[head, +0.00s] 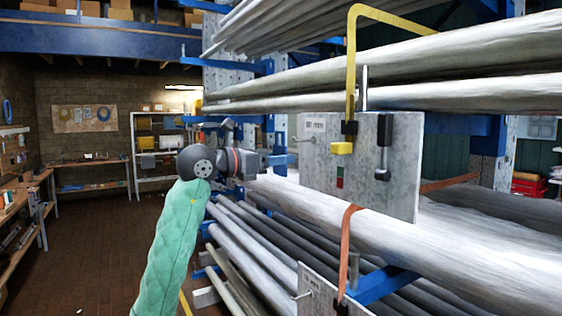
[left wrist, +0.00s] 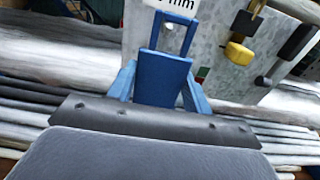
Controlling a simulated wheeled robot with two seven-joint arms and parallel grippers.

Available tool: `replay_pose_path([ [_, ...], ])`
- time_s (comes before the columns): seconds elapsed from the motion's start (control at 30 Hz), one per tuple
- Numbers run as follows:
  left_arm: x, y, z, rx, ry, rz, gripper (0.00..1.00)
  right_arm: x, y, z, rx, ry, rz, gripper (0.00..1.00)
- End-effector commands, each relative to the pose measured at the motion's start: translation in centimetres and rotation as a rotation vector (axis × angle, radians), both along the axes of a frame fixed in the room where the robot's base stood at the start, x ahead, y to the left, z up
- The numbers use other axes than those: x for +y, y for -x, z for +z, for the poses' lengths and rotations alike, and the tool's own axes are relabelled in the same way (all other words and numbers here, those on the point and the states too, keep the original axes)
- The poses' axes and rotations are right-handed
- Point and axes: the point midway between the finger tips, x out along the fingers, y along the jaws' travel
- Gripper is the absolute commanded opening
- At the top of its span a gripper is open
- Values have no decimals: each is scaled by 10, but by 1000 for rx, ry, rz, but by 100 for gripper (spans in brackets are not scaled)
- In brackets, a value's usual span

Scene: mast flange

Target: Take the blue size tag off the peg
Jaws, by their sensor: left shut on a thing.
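The blue size tag (left wrist: 162,80) is in my left wrist view, a flat blue piece with an open square loop at its top. My left gripper (left wrist: 160,88) is shut on it, one finger at each side. In the head view my left gripper (head: 284,160) is at the left edge of a grey plate (head: 392,185) with a "90 mm" label. A short metal peg (head: 303,139) sticks out of the plate below the label. The loop overlaps the label's bottom edge in the wrist view; I cannot tell whether the peg is still through it. My right gripper is not in view.
A yellow hook (head: 351,80) with a yellow block hangs at the plate, beside a black-ended bar (head: 383,145). An orange strap (head: 345,245) hangs below. Long metal pipes (head: 430,235) fill the rack behind and under the plate. The floor at left is clear.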

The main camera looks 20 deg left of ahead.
Motion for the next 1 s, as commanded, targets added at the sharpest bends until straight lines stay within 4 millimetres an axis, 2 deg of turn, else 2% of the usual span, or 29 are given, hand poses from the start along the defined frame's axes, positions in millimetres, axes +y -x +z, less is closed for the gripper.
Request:
replay_pose_path([
  [0.5, 14, 17, -1, 0, -1, 1, 27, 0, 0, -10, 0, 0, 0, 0],
  [1.0, 14, 18, 0, 0, -1, 1, 27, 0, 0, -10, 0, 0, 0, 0],
])
